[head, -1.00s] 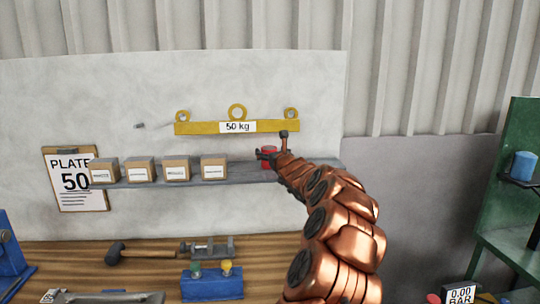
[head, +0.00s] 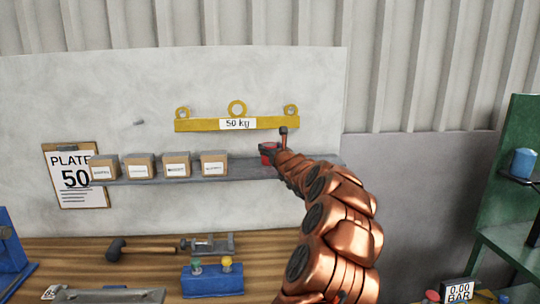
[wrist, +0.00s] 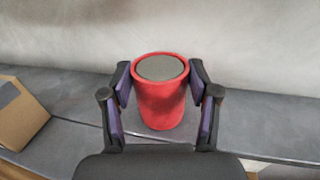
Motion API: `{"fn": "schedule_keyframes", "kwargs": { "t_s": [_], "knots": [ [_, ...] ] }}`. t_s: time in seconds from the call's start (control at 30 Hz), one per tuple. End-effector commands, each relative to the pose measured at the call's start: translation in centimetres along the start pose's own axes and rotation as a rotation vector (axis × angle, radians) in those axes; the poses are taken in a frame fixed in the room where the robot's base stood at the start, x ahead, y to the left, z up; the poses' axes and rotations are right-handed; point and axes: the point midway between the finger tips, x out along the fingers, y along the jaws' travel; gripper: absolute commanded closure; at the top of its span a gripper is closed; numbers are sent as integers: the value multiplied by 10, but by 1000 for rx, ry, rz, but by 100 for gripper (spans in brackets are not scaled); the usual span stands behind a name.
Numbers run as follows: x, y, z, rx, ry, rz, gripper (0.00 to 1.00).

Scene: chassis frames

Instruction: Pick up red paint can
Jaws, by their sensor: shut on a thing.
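The red paint can (wrist: 160,105) has a grey top and stands upright between the two fingers of my gripper (wrist: 161,84) in the wrist view. The fingers are closed against its left and right sides. In the head view the red can (head: 267,147) shows only in part at the right end of the grey wall shelf (head: 240,171), behind my gripper and copper arm. I cannot tell clearly whether its base touches the shelf.
Several cardboard boxes (head: 176,166) stand on the shelf left of the can. A yellow 50 kg lifting beam (head: 200,126) is on the wall just above. Below is a wooden bench (head: 60,262) with a hammer (head: 150,250) and a blue block (head: 212,284).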

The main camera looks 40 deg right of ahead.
Motion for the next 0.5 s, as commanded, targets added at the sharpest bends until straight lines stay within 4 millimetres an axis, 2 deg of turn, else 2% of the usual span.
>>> {"fn": "schedule_keyframes", "kwargs": {
  "t_s": [0.1, 0.37, 0.5],
  "knots": [
    [0, 0, 0, 0, 0, 0, 85],
    [0, 0, 2, -1, -1, 0, 85],
    [0, 0, 11, -3, -3, 0, 85]
  ]
}}
